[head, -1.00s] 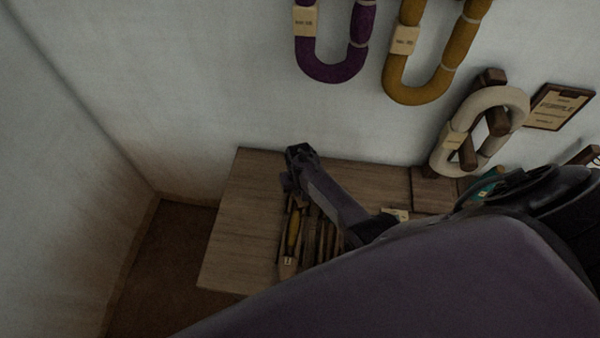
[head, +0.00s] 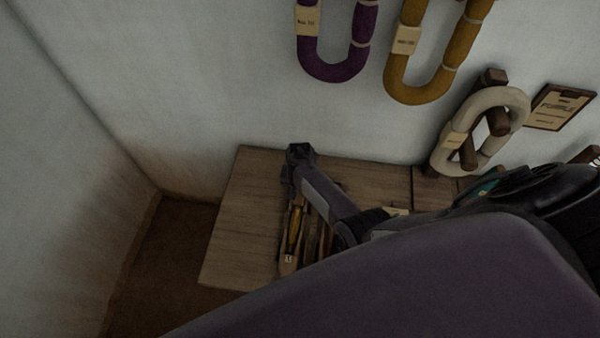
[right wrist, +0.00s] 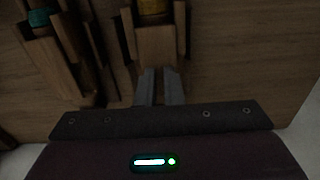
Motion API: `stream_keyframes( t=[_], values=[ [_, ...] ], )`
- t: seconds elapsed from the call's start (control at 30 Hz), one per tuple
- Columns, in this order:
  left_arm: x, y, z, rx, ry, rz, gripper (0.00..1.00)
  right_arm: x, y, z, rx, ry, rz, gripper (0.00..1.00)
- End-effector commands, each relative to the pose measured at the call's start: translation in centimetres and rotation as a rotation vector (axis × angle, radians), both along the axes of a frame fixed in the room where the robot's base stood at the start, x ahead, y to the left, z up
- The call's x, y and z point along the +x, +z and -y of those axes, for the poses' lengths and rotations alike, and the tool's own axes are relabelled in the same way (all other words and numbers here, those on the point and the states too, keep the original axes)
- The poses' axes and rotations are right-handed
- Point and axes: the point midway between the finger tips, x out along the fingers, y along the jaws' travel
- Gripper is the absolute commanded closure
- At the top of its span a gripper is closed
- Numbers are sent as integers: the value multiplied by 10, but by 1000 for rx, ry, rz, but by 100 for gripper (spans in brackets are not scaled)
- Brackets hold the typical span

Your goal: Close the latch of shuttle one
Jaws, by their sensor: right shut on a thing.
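Shuttle one (head: 289,258) lies on the wooden table, a narrow wooden boat with a yellow bobbin and a small label marked 1 at its near end. In the right wrist view its wooden end (right wrist: 155,45) and the yellow bobbin (right wrist: 153,8) show straight ahead of the fingers. My right gripper (right wrist: 160,88) is at the shuttle's far end, its two grey fingers close together and shut on a part of it. The latch cannot be made out from the wood. In the head view my right gripper (head: 290,188) is small and dark. My left gripper is not in view.
Other shuttles lie close beside it, one with a teal bobbin (right wrist: 39,17). The table (head: 240,220) is bare at left. Purple (head: 332,70), mustard (head: 410,92) and cream (head: 445,165) yarn hanks hang on the wall behind. My own arm covers the lower right.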

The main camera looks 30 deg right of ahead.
Motion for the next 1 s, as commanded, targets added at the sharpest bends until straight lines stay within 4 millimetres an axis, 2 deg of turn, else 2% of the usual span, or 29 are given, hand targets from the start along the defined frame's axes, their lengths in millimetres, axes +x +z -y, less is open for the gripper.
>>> stream_keyframes(
  t=[0.27,0.3,0.33,0.67,0.77,1.0],
  values=[
    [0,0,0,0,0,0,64,1,1,1,-1,-1,3,100],
    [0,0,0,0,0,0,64,1,1,1,-1,-1,3,88],
    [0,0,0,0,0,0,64,1,1,1,-1,-1,3,84],
    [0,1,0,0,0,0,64,1,4,0,0,0,2,83],
    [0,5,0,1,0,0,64,1,14,0,-1,2,3,83],
    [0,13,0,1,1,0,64,1,52,0,-2,1,4,83]
  ],
)
